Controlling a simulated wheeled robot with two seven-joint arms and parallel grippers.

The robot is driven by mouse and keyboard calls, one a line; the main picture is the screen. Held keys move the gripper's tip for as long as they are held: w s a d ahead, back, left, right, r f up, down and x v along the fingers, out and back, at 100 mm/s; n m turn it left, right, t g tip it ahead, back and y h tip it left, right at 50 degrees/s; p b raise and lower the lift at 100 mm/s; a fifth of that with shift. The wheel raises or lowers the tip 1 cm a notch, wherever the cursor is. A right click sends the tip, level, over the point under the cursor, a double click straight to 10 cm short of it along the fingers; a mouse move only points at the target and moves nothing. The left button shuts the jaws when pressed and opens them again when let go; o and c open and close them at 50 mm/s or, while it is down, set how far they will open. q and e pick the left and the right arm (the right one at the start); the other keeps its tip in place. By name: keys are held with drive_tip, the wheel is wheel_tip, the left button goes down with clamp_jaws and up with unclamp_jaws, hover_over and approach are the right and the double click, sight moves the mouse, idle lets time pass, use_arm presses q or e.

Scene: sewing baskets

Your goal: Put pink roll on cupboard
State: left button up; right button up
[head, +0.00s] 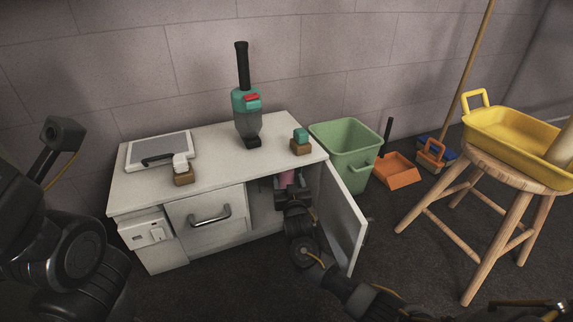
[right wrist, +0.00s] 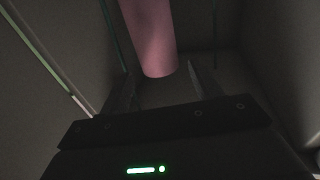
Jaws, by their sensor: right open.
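The pink roll (head: 288,177) stands inside the open compartment of the white cupboard (head: 230,143). In the right wrist view the pink roll (right wrist: 150,38) shows large and upright, with its lower end in view. My right gripper (head: 289,190) reaches into the compartment and is open. In the right wrist view its fingers (right wrist: 158,82) lie on either side of the roll's lower end; I cannot tell whether they touch it. In the head view the gripper hides part of the roll. My left arm shows at the left edge, but its fingers cannot be made out.
The open cupboard door (head: 343,217) stands just right of my right arm. On the cupboard top are a tray-like panel (head: 160,148), a teal-and-black device (head: 247,105) and small blocks (head: 301,142). A green bin (head: 346,150) and a stool (head: 510,170) with a yellow basket (head: 515,138) stand right.

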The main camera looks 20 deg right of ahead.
drive_tip(key=s+p, duration=0.1)
drive_tip(key=s, duration=0.1)
drive_tip(key=s+a, duration=0.1)
drive_tip(key=s, duration=0.1)
drive_tip(key=shift+s+p, duration=0.25)
drive_tip(key=shift+p, duration=0.15)
